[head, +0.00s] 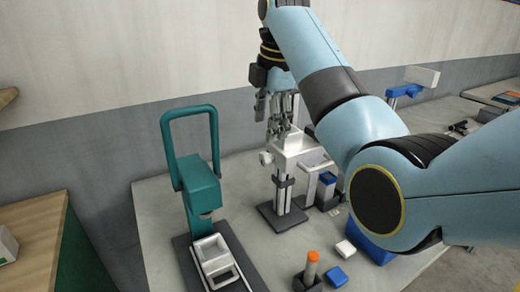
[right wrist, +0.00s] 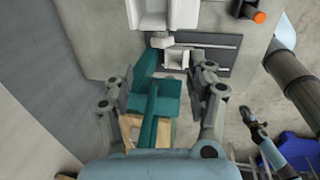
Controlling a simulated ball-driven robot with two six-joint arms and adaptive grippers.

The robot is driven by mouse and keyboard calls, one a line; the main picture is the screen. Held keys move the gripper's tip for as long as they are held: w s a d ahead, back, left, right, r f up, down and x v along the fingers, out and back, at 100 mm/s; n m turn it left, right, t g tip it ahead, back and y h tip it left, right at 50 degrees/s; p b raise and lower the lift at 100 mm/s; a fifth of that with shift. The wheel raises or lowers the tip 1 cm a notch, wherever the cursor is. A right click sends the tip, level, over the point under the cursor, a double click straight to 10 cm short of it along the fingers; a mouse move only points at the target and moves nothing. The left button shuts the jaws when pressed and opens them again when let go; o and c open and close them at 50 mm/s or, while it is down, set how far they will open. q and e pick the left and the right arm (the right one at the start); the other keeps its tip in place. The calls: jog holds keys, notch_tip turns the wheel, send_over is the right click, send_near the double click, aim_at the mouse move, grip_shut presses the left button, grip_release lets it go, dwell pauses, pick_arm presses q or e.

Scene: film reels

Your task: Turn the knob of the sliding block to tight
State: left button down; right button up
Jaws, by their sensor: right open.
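A white block (head: 302,150) sits on an upright post above a dark base plate (head: 283,216) on the grey table. I take it for the sliding block. A small pale knob (head: 265,158) sticks out of its left side; its setting cannot be read. In the right wrist view a white block (right wrist: 163,12) with a knob (right wrist: 162,40) shows at the top centre, beyond the fingertips. My right gripper (head: 272,120) is open and empty, above and behind the block, pointing down. Its fingers (right wrist: 163,88) stand wide apart in the wrist view, apart from the knob. My left gripper is out of view.
A teal press with a looped handle (head: 190,150) stands to the left on a dark base, with a white tray (head: 212,255). An orange-topped peg (head: 313,257), a blue block (head: 337,276) and a white block (head: 345,248) lie in front. The wall is close behind.

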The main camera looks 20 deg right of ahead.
aim_at(265, 155)
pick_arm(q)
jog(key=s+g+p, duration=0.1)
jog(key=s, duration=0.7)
pick_arm(e)
notch_tip(265, 155, down, 5)
jog(key=shift+a+r, duration=0.15)
jog(key=f, duration=0.1)
jog(key=w+f, duration=0.1)
jog(key=f, duration=0.1)
jog(key=shift+w, duration=0.3)
jog(key=shift+s+f+p, duration=0.1)
jog(key=shift+f+p, duration=0.25)
jog(key=shift+f, duration=0.5)
jog(key=shift+c, duration=1.5)
jog(key=shift+a, duration=0.1)
jog(key=c, duration=0.4)
grip_shut()
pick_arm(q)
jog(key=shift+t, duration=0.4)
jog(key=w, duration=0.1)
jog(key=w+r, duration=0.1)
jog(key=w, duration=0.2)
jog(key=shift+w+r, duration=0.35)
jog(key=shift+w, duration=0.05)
